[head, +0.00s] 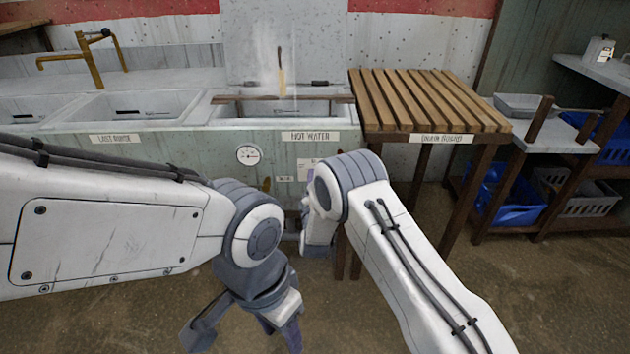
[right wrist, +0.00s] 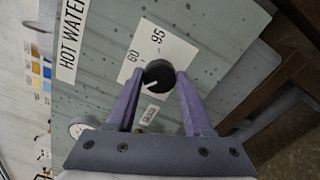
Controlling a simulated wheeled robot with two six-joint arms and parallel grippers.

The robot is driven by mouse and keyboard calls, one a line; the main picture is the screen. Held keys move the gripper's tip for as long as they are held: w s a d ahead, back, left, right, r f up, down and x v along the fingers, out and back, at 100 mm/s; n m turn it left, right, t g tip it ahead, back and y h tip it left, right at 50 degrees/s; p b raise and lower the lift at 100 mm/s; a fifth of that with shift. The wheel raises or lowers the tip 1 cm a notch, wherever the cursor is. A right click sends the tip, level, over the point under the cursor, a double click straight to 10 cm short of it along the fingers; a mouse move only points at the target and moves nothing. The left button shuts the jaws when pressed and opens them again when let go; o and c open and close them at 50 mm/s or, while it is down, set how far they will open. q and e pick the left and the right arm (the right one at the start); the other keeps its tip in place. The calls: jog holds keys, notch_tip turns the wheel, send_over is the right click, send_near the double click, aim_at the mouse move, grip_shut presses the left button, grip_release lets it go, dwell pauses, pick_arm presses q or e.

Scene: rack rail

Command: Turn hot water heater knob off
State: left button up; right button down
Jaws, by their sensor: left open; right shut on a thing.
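The black round heater knob (right wrist: 158,74) is in the right wrist view, on the grey-green panel beside a white label (right wrist: 155,45) marked 60 and 95. Its white pointer line points to the lower left in that view. My right gripper (right wrist: 157,84) is shut on the knob, with one purple finger on each side. In the head view the knob is hidden behind my right arm, below the HOT WATER sign (head: 310,136). My left gripper (head: 244,330) is open and empty, low in front of the sink unit, pointing down.
A round gauge (head: 248,154) sits on the panel left of my right arm. The slatted drain board (head: 425,100) stands to the right, its dark legs close to my right arm. Blue and grey crates (head: 590,205) lie under a side shelf. The floor at right is clear.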

jog(key=shift+n, duration=0.7)
jog(key=shift+c, duration=1.5)
grip_release()
jog(key=s+p, duration=0.2)
jog(key=s, duration=0.8)
jog(key=shift+s, duration=0.3)
